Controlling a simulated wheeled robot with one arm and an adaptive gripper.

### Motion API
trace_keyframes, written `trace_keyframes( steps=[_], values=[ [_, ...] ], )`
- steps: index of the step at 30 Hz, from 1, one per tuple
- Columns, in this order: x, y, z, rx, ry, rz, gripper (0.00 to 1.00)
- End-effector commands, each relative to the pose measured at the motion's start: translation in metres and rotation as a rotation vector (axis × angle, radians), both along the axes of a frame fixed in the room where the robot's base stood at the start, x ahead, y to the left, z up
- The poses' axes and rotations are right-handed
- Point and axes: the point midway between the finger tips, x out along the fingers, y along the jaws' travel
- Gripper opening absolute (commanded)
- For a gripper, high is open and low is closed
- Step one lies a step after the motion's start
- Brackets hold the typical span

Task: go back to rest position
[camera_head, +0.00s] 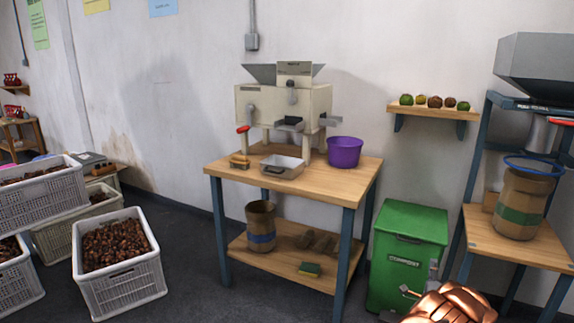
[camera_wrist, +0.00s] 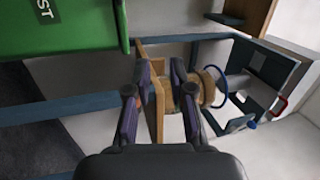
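My gripper (camera_wrist: 160,68) shows in the wrist view with its two dark fingers apart and nothing between them. Beyond the fingers, at some distance, are a wooden table edge and a brown sack (camera_wrist: 208,88) with a blue ring (camera_wrist: 219,86). In the head view, a copper-coloured part of my arm shows at the bottom right, in front of the green compost bin (camera_head: 408,250). The gripper is hard to make out there. The sack (camera_head: 520,200) stands upright on the right-hand stand, under a grey hopper (camera_head: 538,68), with a green band around it.
A wooden table (camera_head: 330,180) holds a cream machine (camera_head: 300,105), a metal tray (camera_head: 282,166), a brush and a purple bowl (camera_head: 345,152). Its lower shelf holds another sack (camera_head: 261,226) and a sponge. White crates (camera_head: 125,285) with chestnuts stand at left. Floor between crates and table is clear.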

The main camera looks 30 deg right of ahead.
Motion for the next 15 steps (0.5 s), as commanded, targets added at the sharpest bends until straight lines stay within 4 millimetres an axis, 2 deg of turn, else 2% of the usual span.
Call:
trace_keyframes(
  steps=[1,6,11,15],
  values=[
    [0.022,0.009,0.023,0.012,0.027,0.021,0.22],
    [0.084,0.048,0.058,0.061,0.165,0.097,0.22],
    [0.132,0.096,0.091,0.086,0.304,0.183,0.22],
    [0.165,0.145,0.121,0.091,0.431,0.27,0.22]
  ],
)
